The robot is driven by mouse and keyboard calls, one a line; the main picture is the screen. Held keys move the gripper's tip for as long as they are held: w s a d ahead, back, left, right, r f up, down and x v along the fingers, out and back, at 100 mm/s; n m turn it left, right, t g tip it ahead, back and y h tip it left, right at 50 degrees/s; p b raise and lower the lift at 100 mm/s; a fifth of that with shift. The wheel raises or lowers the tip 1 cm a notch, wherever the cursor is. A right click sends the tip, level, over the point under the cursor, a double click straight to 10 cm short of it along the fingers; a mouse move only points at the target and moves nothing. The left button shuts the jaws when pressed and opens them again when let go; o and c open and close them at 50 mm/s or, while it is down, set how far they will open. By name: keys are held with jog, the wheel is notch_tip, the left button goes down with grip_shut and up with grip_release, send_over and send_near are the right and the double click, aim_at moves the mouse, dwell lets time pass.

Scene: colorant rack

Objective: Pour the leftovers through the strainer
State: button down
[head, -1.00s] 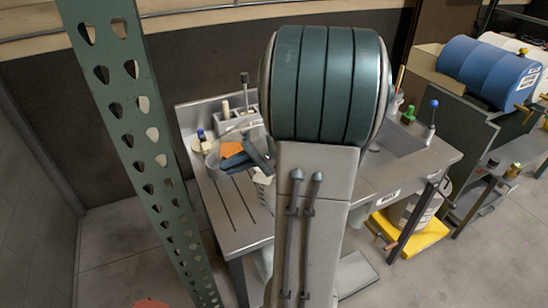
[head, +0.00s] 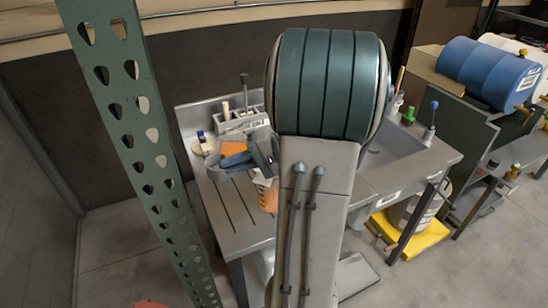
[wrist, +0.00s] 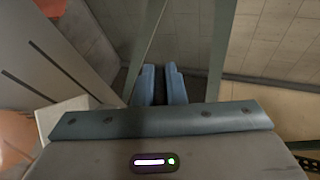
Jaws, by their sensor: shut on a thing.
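My gripper (head: 234,160) is over the left part of the metal bench in the head view, with its blue fingers beside an orange patch (head: 233,148). In the wrist view my gripper (wrist: 161,84) has its fingers close together with a narrow gap; what they grip is not clear. A pale container (head: 262,180) shows just below and right of the gripper, partly behind my arm. An orange shape (head: 268,198) sits under it; I cannot tell whether it is liquid or a solid thing. I cannot pick out the strainer for certain.
The grooved metal bench (head: 231,222) is clear at its front left. A grey holder (head: 240,122) stands at the back. A green perforated post (head: 150,150) rises at left. A blue drum (head: 490,72) and a bucket on a yellow base (head: 425,240) are at right.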

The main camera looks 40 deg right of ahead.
jog(key=shift+r, duration=0.15)
dwell(0.6)
jog(key=shift+s+d+r+t+y+b, duration=0.45)
jog(key=shift+s+d+t+y+b, duration=0.35)
jog(key=shift+b, duration=0.35)
dwell(1.3)
jog(key=shift+d+r+t+y+b, duration=0.3)
jog(key=shift+y+b, duration=0.2)
jog(key=shift+b, duration=0.25)
dwell(0.8)
